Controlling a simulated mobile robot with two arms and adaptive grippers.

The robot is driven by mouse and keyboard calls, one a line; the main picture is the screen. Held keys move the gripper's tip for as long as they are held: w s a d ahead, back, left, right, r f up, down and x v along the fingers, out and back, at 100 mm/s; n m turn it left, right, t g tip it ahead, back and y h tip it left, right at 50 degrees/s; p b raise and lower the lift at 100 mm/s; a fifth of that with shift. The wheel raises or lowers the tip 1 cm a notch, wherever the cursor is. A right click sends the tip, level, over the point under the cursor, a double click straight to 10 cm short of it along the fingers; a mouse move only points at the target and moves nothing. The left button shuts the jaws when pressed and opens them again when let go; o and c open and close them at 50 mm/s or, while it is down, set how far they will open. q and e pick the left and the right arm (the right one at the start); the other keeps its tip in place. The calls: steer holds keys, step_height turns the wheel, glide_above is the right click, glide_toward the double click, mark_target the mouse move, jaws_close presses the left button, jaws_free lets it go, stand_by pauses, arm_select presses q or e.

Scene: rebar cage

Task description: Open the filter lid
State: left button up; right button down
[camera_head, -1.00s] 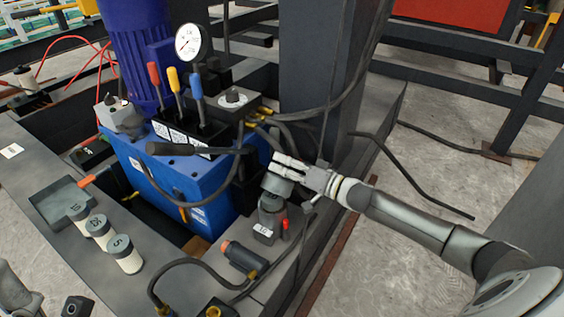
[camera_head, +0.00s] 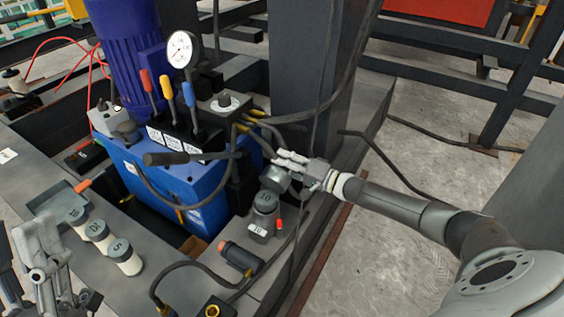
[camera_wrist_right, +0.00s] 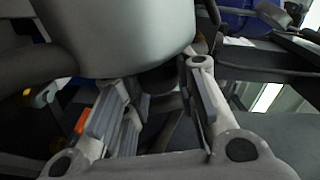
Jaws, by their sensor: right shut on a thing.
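The filter housing (camera_head: 264,208) is a dark grey cylinder on a square base, standing on the frame beside the blue tank. Its grey round lid (camera_head: 273,179) is tilted and sits above and slightly right of the housing, whose top shows below it. Whether the two still touch, I cannot tell. My right gripper (camera_head: 287,164) is shut on the lid from the upper right. In the right wrist view the grey lid (camera_wrist_right: 120,35) fills the upper middle, close above the fingers. My left gripper (camera_head: 42,262) is at the lower left, away from the lid; its finger opening is unclear.
A blue tank (camera_head: 195,190) with levers and a gauge (camera_head: 180,48) is behind. A black hose (camera_head: 190,265) curves in front. A dark column (camera_head: 310,80) rises behind the gripper.

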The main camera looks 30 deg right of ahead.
steer(key=shift+w+d+f+m, duration=0.15)
steer(key=shift+d+f+m, duration=0.05)
steer(key=shift+d+m, duration=0.1)
stand_by(0.4)
steer(key=c, duration=1.2)
jaws_free()
steer(key=v, duration=1.2)
